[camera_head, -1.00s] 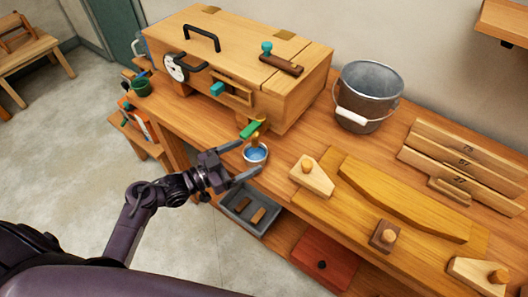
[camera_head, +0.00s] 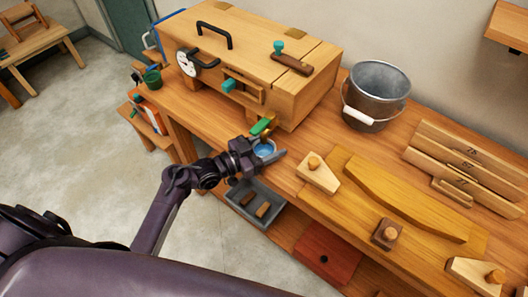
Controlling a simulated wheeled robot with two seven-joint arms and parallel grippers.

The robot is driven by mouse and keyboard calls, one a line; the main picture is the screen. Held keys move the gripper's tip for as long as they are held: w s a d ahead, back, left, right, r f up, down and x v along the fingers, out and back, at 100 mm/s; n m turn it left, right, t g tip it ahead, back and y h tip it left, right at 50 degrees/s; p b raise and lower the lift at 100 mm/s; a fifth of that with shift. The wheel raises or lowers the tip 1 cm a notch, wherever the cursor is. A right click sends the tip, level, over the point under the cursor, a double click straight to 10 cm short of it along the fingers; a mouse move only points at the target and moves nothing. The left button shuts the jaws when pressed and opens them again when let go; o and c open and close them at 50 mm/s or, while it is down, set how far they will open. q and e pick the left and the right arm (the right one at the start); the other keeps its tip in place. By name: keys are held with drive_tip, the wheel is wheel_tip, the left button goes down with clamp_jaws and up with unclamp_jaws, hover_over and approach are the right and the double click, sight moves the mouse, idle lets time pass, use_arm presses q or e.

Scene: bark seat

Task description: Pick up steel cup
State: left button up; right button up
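The steel cup (camera_head: 264,148), small and round with a blue inside, stands on the wooden bench near its front edge, just below the tap with the green handle. My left gripper (camera_head: 268,150) reaches in from the left and is open, with its fingers spread around the cup, one on the far side and one on the near side. I cannot tell whether the fingers touch it. The gripper body hides the cup's left part. My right gripper is not in view.
A large wooden box (camera_head: 255,65) with a green-handled tap (camera_head: 262,126) stands behind the cup. A metal bucket (camera_head: 375,95) is at the back right. A wooden block with a knob (camera_head: 318,173) lies right of the cup. A grey tray (camera_head: 255,203) sits below the bench edge.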

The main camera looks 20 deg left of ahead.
use_arm(q)
drive_tip(key=c, duration=0.4)
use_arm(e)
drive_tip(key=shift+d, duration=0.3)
use_arm(q)
drive_tip(key=shift+r, duration=0.1)
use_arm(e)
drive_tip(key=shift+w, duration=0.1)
